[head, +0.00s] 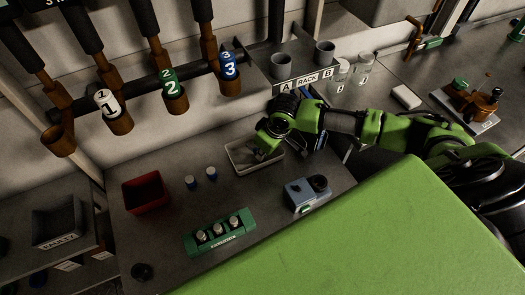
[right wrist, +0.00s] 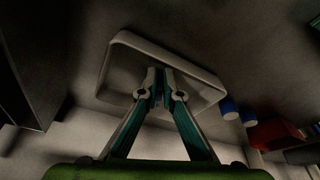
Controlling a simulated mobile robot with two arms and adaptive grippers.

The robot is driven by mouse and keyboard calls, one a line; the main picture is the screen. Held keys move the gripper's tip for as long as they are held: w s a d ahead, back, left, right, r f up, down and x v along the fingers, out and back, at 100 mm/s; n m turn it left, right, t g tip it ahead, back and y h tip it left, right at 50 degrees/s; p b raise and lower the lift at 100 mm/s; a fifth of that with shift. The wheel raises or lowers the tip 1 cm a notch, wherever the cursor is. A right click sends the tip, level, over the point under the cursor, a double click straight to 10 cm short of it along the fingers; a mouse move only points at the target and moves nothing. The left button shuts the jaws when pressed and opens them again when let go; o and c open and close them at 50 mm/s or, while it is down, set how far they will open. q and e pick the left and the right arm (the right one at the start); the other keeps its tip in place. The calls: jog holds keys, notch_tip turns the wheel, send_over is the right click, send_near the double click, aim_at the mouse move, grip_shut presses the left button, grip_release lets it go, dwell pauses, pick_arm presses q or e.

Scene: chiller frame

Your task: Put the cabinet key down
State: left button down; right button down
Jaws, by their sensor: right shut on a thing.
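My right gripper (head: 262,153) reaches down over a shallow pale tray (head: 238,168) on the grey bench. In the right wrist view the two fingertips (right wrist: 157,77) are close together inside the outline of the tray (right wrist: 172,48). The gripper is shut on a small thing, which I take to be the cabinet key. The key is too small and dark to make out clearly between the tips. I cannot tell whether it touches the tray floor. My left gripper is not in view.
Two blue-capped vials (head: 201,177) and a red bin (head: 145,192) stand left of the tray. A blue-grey device (head: 306,194) is to the right, and a green vial holder (head: 220,232) is in front. The cup rack (head: 300,72) is behind. Bare bench lies before the tray.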

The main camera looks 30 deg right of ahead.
jog(key=shift+f, duration=0.15)
jog(key=c, duration=2.2)
grip_release()
jog(key=shift+c, duration=0.2)
jog(key=b+v, duration=0.1)
jog(key=v, duration=1.1)
